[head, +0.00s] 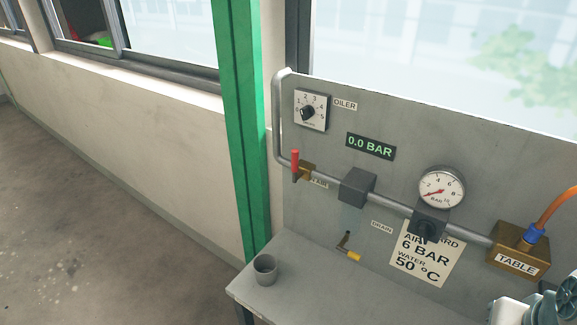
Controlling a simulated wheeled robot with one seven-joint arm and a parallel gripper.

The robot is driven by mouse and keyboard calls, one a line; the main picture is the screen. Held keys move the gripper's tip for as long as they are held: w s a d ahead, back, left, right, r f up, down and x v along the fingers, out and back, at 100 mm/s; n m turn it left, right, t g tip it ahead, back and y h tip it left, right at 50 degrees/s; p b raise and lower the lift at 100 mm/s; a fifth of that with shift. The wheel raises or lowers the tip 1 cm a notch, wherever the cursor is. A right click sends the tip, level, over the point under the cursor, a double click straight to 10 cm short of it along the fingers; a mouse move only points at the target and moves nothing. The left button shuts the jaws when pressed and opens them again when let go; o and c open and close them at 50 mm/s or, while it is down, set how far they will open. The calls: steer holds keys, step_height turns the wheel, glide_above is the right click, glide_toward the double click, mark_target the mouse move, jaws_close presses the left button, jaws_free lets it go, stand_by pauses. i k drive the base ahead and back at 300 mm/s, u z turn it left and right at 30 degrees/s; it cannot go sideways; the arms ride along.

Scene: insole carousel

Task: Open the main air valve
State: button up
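The valve with a red lever (295,165) and brass body (307,171) sits at the left end of the grey air pipe (327,184), in the head view. Its lever stands roughly upright, across the pipe. A small label beside it is partly hidden. The green display (370,146) reads 0.0 BAR. The round pressure gauge (442,190) has its red needle at the low end. Part of my arm shows at the bottom right corner, well right of the red lever. My gripper's fingers are not in view.
Below the pipe are a drain lever with a yellow end (348,250) and a black regulator knob (427,231). An oiler dial (310,110) is above. A brass TABLE block (518,252) carries an orange hose. A grey cup (265,268) stands on the bench (310,290). A green post (240,130) is left.

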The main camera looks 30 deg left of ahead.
mark_target(296, 176)
steer(key=u, duration=1.45)
steer(key=k, duration=1)
steer(key=u, duration=0.5)
steer(key=i, duration=1.45)
steer(key=z, duration=1.9)
